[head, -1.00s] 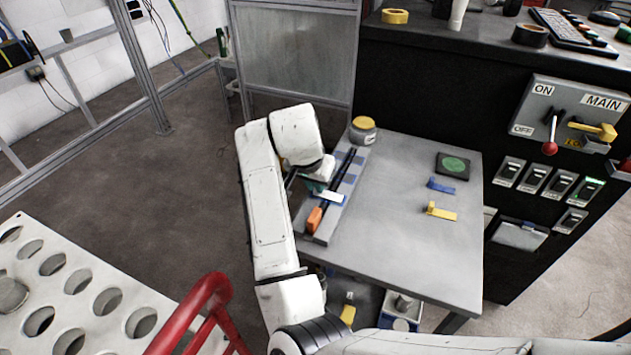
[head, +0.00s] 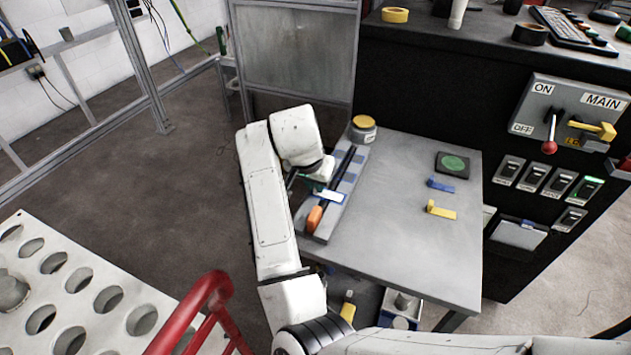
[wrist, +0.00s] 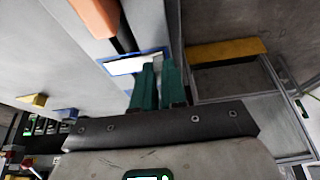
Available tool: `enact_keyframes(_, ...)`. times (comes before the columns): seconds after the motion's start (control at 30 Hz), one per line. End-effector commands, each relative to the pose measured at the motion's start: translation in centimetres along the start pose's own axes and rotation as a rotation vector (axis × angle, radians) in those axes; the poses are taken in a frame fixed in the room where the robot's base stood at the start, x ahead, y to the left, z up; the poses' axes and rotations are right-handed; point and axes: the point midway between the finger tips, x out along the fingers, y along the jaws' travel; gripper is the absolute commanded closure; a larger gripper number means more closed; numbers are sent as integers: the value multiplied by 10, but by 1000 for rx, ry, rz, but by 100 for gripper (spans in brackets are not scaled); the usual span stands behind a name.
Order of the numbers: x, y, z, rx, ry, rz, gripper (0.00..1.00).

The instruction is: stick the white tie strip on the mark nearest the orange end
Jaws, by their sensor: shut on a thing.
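The white tie strip (head: 329,196) lies across the black bar near its orange end (head: 314,218), over the grey rail (head: 322,235). In the wrist view the strip (wrist: 133,65) has blue along its edges; I cannot tell whether this is a mark under it. My gripper's green fingers (wrist: 157,72) are shut on the strip's near end. In the head view my gripper (head: 309,187) is left of the rail, partly hidden by my arm. Blue marks (head: 348,176) show along the rail farther from the orange end. The orange end (wrist: 96,16) also shows in the wrist view.
A yellow-lidded jar (head: 363,130) stands at the rail's far end. A blue piece (head: 440,186), a yellow piece (head: 440,210) and a green-disc pad (head: 453,163) lie on the right of the grey table (head: 400,250). The table's middle is clear. A switch panel stands beyond, right.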

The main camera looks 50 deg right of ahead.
Motion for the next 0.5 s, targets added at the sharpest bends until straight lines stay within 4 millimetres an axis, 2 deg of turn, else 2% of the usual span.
enact_keyframes(0.2,1,0,1,-1,-3,1,100)
enact_keyframes(0.23,1,0,1,-1,-3,1,88)
enact_keyframes(0.5,1,0,0,0,-2,1,62)
